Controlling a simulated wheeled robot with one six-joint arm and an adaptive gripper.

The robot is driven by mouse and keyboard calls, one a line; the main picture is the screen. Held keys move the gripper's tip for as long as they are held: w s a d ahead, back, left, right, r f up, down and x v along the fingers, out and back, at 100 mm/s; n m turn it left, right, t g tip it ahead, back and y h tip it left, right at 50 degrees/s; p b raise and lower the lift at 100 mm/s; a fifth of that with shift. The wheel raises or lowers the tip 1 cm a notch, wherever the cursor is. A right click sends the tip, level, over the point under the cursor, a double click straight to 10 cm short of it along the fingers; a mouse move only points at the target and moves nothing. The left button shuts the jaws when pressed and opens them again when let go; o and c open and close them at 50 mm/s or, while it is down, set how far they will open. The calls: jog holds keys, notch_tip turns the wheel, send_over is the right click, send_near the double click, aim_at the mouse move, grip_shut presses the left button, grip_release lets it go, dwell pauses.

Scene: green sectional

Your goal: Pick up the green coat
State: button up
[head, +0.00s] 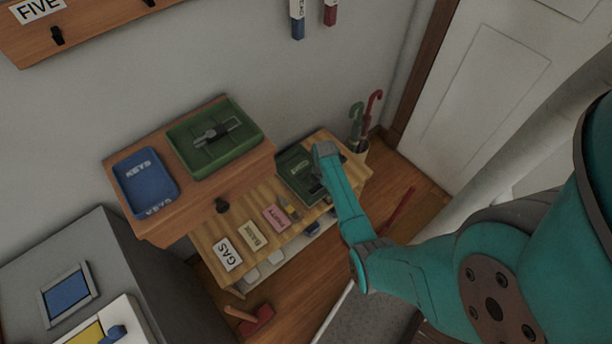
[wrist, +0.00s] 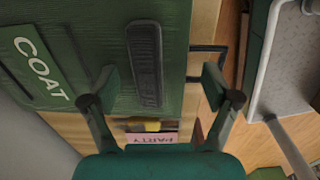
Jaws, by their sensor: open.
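A dark green, flat-looking item with a white-lettered COAT label (wrist: 38,70) fills the upper left of the wrist view. A dark ridged bar (wrist: 146,62) lies on it. In the head view, a dark green item (head: 293,170) sits on the right part of the wooden shelf, partly hidden by my gripper (head: 322,160). In the wrist view my gripper (wrist: 160,85) is open and empty. Its left finger overlaps the green surface and its right finger is beyond the green edge. I cannot tell whether the fingers touch anything.
Labels GAS (head: 228,254), BADGE (head: 253,235) and PARTY (head: 276,217) line the shelf front. A blue KEYS tray (head: 146,182) and a green tray (head: 188,159) stand on the wooden cabinet. Umbrellas (head: 357,120) stand at the shelf's right end, near a white door (head: 490,85).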

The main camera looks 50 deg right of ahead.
jog(key=shift+c, duration=0.2)
jog(key=c, duration=1.3)
